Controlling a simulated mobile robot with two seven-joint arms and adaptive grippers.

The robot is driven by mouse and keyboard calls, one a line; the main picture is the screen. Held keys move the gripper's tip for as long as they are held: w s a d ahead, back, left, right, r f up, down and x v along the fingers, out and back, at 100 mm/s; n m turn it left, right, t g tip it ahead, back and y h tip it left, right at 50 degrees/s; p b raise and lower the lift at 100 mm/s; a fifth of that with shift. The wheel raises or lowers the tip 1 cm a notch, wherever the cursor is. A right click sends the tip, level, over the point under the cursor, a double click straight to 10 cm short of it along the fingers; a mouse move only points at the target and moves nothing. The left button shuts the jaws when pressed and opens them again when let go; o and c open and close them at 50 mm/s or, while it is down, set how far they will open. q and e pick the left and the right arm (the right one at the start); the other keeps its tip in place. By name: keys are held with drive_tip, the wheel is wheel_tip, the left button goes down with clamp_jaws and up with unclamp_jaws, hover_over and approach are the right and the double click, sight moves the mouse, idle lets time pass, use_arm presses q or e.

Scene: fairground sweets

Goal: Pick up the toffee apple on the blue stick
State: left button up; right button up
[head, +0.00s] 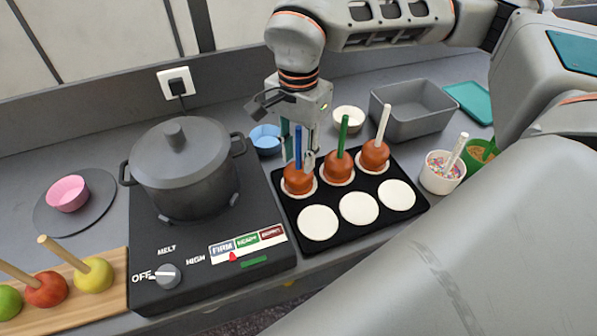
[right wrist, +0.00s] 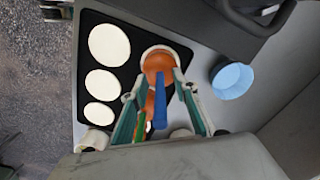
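The toffee apple on the blue stick (head: 298,179) sits upright on a white disc at the back left of the black tray (head: 345,232). Its blue stick points up, and the apple also shows in the right wrist view (right wrist: 158,64). My right gripper (head: 301,158) is above this apple, pointing down. In the right wrist view its two fingers (right wrist: 160,97) are apart, on either side of the blue stick. Whether a finger touches the stick I cannot tell. My left gripper is out of view.
Toffee apples on a green stick (head: 338,167) and a white stick (head: 374,156) stand close beside it. Three bare white discs lie in the tray's front row. A hob with a pot (head: 183,170) is left; a blue bowl (head: 266,139) and grey bin (head: 411,112) are behind.

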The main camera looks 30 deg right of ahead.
clamp_jaws()
